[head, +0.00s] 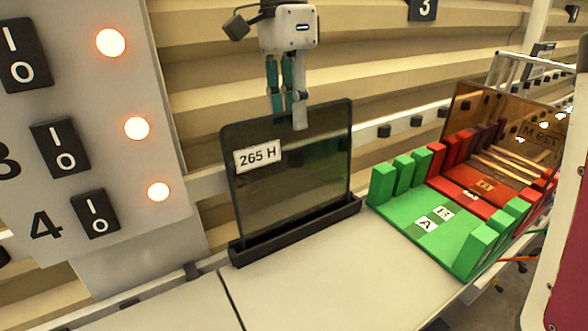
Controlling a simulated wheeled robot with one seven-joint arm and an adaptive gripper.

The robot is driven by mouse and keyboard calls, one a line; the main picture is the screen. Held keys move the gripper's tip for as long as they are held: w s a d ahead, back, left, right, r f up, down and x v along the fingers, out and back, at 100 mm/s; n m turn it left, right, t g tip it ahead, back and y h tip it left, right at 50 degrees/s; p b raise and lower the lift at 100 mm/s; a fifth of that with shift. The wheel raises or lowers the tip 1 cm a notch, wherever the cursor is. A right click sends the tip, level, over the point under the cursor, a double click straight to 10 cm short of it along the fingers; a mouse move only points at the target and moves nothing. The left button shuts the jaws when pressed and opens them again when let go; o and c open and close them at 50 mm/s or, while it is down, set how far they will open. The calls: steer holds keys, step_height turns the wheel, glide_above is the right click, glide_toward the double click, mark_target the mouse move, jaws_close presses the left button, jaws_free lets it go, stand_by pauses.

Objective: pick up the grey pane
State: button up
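The grey pane (292,185) is a dark, see-through sheet with rounded top corners and a white label reading "265 H". It stands upright with its lower edge in a black slotted base (297,230) in the middle of the head view. My gripper (288,112) points down at the middle of the pane's top edge. One grey fingertip overlaps the front face of the pane. The teal-padded parts of the fingers end near the top edge, partly behind it or at it. I cannot tell whether the fingers touch or clamp the pane.
A green rack (433,222) and a red rack (482,185) with upright blocks stand to the right, with a brown translucent panel (500,118) behind. A grey switch panel (85,130) with lit lamps is at left. The pale surface (330,275) in front is clear.

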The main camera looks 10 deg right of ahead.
mark_target(295, 153)
steer(key=shift+d+f+p, duration=0.2)
steer(key=shift+f+p, duration=0.2)
steer(key=shift+f, duration=1.05)
steer(key=shift+d+f+p, duration=0.15)
steer(key=shift+f+p, duration=0.25)
steer(key=shift+f, duration=1.05)
jaws_close()
steer(key=shift+r, duration=0.1)
